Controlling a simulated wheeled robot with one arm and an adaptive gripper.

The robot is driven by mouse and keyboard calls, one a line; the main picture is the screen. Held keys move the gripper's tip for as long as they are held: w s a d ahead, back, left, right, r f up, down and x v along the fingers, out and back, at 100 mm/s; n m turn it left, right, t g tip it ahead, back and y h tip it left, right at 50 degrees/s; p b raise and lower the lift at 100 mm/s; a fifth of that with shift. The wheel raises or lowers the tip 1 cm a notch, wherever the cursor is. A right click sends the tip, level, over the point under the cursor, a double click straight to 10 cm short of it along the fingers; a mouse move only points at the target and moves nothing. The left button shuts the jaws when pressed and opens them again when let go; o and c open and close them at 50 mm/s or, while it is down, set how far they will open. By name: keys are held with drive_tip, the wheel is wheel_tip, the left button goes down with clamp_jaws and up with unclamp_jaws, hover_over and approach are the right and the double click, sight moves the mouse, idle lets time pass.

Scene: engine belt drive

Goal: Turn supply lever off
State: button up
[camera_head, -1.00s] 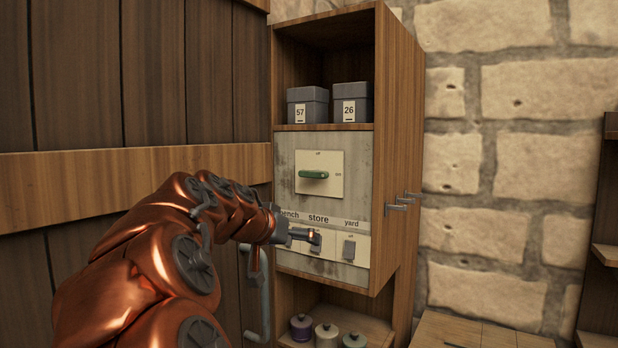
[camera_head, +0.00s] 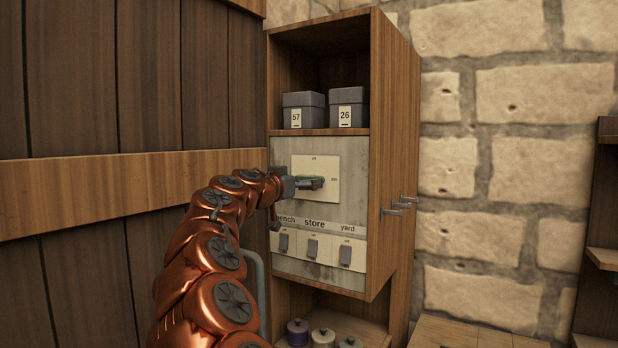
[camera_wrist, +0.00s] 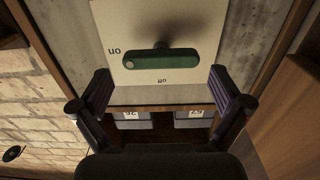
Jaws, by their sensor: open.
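The supply lever is a green horizontal bar on a cream plate (camera_head: 328,168). In the wrist view, which looks upside down, the lever (camera_wrist: 165,60) lies level, its dotted end towards the "on" label. The "off" label (camera_wrist: 162,83) sits square to it on the same plate (camera_wrist: 210,18). My gripper (camera_head: 312,183) is in front of the lever and partly hides it in the head view. In the wrist view my gripper (camera_wrist: 160,82) is open, its fingers wide apart with nothing between them; I cannot tell whether they touch the lever.
Bench (camera_head: 283,242), store (camera_head: 312,248) and yard (camera_head: 346,255) switches sit below the plate. Grey boxes 57 (camera_head: 304,110) and 26 (camera_head: 347,108) stand on the shelf above. Small jars (camera_head: 322,338) stand below. Hooks (camera_head: 398,207) stick out from the cabinet's right side.

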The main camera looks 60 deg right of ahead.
sight(309, 175)
drive_tip(key=shift+w+d+p, duration=0.15)
drive_tip(key=shift+d+p, duration=0.55)
drive_tip(key=shift+d, duration=1.55)
drive_tip(key=c, duration=0.8)
